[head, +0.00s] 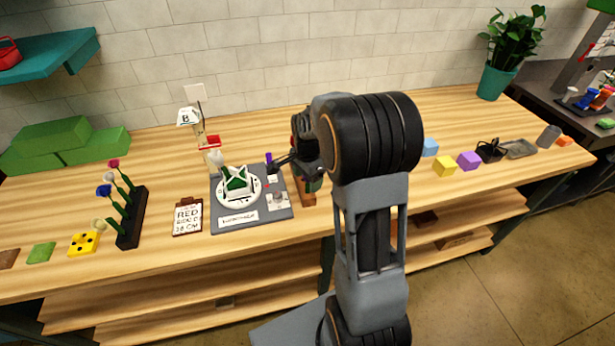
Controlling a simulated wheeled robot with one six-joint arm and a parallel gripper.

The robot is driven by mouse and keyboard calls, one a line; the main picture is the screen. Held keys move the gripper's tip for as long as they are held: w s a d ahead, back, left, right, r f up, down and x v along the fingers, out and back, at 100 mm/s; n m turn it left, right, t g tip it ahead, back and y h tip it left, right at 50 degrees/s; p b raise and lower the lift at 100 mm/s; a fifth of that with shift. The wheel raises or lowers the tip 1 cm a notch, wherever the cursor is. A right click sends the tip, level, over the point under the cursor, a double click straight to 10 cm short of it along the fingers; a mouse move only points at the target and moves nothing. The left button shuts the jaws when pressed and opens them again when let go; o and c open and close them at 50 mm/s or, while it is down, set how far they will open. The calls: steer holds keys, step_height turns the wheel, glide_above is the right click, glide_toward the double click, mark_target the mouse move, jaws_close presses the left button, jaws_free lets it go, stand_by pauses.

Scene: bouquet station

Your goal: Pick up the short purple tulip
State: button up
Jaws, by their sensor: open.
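A small purple shape (268,158) shows right at the fingertips of my gripper (277,163). It looks like the head of the purple tulip, but it is too small to be sure, and its stem cannot be made out. My gripper is open and reaches left over the right back part of a grey board (284,212). My arm hides much of what stands behind and below the gripper. Whether the fingers touch the purple shape cannot be told.
A black rack (133,218) at the left holds pink, blue and pale flowers. A white ring with a green middle (238,186) sits on the board. A clipboard (188,215) lies left of it. Yellow (445,167) and purple (469,160) blocks lie at the right.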

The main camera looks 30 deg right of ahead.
steer(key=shift+c, duration=0.5)
steer(key=c, duration=0.7)
steer(key=shift+r, duration=0.1)
